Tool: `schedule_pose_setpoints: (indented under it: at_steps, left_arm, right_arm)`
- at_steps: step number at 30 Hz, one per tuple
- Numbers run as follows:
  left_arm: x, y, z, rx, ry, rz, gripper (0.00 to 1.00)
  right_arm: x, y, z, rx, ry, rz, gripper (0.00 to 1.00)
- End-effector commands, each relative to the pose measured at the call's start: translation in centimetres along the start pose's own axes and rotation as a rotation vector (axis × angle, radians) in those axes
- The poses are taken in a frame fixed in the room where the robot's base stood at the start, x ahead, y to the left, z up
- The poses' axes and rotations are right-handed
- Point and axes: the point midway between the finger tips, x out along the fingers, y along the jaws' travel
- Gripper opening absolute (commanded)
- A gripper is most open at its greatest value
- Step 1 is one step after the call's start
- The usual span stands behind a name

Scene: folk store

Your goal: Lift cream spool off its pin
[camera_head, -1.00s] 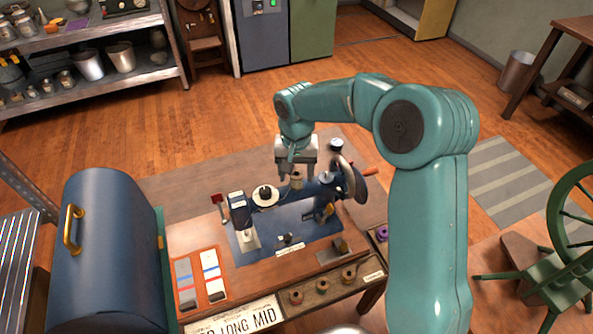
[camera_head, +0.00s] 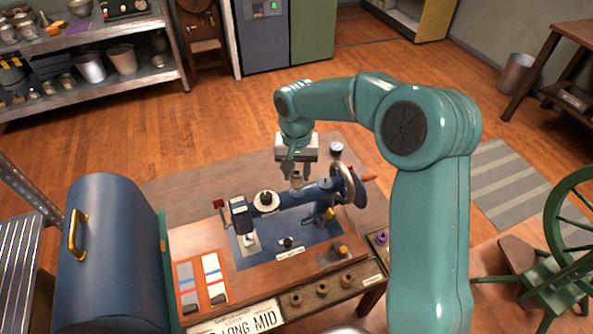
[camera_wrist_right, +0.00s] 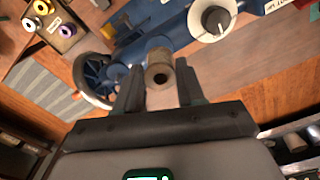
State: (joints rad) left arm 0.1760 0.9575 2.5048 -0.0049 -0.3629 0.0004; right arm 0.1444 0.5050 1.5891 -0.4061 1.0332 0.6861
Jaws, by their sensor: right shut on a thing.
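The cream spool (camera_head: 297,178) is between the fingertips of my right gripper (camera_head: 297,172), above the arm of the blue sewing machine (camera_head: 295,199). In the right wrist view the cream spool (camera_wrist_right: 158,68), with its dark centre hole facing the camera, sits between the two fingers of the right gripper (camera_wrist_right: 160,82). The gripper is shut on it. Its pin is not clearly visible, and I cannot tell whether any of it is still inside the spool. My left gripper is not in view.
A white disc with a black knob (camera_head: 266,199) sits on the machine close left of the spool. The handwheel (camera_head: 345,183) stands close right. Several other spools lie in the front tray (camera_head: 335,300). A blue domed box (camera_head: 115,250) stands at left.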

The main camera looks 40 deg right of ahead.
Motion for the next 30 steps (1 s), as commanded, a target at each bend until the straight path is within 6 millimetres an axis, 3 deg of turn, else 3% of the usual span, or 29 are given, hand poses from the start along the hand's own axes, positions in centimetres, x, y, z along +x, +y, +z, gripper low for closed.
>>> schedule_pose_setpoints:
  at_steps: [16, 30]
  left_arm:
    - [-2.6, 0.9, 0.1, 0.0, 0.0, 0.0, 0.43]
    - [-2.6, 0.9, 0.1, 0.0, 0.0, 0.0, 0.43]
  right_arm:
    - [-3.9, 0.0, 0.0, 0.001, 0.001, -0.001, 0.24]
    - [-4.0, 0.1, 0.1, -0.046, 0.001, 0.0, 0.24]
